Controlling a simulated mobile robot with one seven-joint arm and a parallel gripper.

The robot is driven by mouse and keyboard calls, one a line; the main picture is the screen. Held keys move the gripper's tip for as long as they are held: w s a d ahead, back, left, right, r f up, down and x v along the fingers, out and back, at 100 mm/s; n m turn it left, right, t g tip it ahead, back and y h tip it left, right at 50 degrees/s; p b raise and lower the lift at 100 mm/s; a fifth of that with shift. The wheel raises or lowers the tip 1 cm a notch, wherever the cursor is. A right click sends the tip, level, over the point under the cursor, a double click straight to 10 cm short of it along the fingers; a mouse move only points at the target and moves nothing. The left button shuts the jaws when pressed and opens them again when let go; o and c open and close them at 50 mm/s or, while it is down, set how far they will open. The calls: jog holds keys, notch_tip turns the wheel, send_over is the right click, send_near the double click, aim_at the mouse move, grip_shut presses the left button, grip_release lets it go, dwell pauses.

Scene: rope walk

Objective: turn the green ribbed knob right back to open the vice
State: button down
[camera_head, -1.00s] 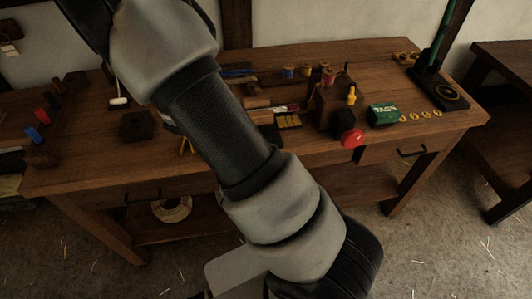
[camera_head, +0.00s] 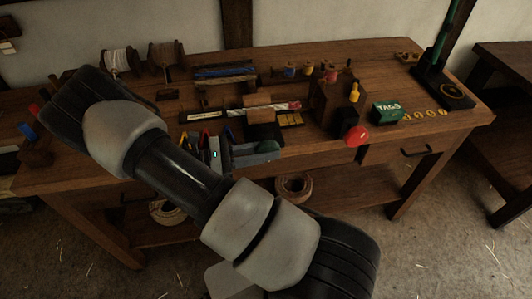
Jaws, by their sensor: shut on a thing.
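The green ribbed knob (camera_head: 268,147) shows dark green at the bench's front edge, in front of a dark vice block (camera_head: 262,130). My gripper (camera_head: 256,153) reaches it from the left, partly behind my arm, and is shut on the knob. The fingertips are small and dark, so the exact grip and the knob's ribs cannot be made out. The opening of the vice jaws cannot be told from here.
A red knob (camera_head: 357,135) juts from another dark wooden block to the right, with a yellow handle (camera_head: 354,92) above it. A green TAGS box (camera_head: 387,112) stands beside it. Coloured tool handles (camera_head: 184,140) are close left of my gripper. Spools stand behind.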

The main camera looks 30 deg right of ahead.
jog(key=shift+h, duration=0.3)
dwell(0.4)
jog(key=c, duration=1.6)
grip_release()
jog(key=v, duration=1.2)
jog(key=shift+f+b, duration=0.1)
jog(key=shift+b, duration=0.3)
